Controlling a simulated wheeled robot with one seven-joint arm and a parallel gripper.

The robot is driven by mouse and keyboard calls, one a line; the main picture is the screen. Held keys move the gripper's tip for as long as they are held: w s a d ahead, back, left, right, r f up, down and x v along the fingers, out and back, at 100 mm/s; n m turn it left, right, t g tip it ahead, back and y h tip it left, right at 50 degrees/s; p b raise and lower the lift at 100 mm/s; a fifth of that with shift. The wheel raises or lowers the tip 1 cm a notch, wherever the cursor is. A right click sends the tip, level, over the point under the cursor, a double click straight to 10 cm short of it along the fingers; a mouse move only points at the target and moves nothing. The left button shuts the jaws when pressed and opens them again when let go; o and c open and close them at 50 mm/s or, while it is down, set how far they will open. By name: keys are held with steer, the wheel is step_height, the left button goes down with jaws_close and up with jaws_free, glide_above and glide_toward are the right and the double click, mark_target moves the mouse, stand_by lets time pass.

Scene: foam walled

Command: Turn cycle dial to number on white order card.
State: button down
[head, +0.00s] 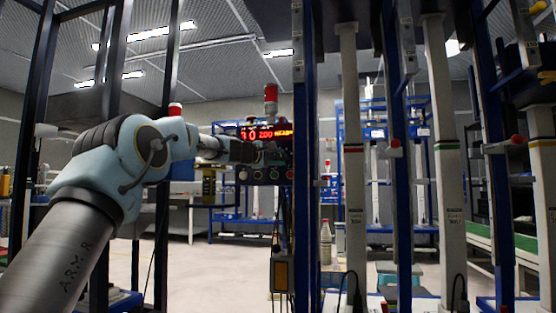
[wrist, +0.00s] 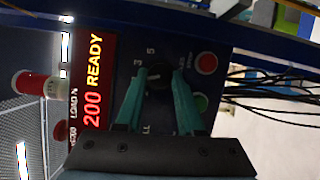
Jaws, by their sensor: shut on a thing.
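The cycle dial (wrist: 159,80) is a dark knob on a dark control panel (wrist: 222,82), in the wrist view. My gripper (wrist: 160,86) has its two teal fingers on either side of the dial, shut on it. The digits 3 and 5 show beside the dial; other markings are covered by the fingers, and I cannot tell where the pointer stands. In the head view my gripper (head: 246,153) reaches the panel below the lit display (head: 267,132). I cannot make out a readable white order card in either view.
The display (wrist: 94,85) reads "200 READY" in the wrist view. A red button (wrist: 206,63) and a green button (wrist: 201,103) sit close to the fingers. Blue posts (head: 305,150) and grey columns stand right of the panel. A red lamp (head: 271,93) stands above it.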

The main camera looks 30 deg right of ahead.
steer(key=c, duration=0.5)
jaws_free()
steer(key=b+v, duration=0.4)
steer(key=v, duration=0.6)
steer(key=shift+s+a, duration=0.1)
steer(key=shift+a, duration=0.3)
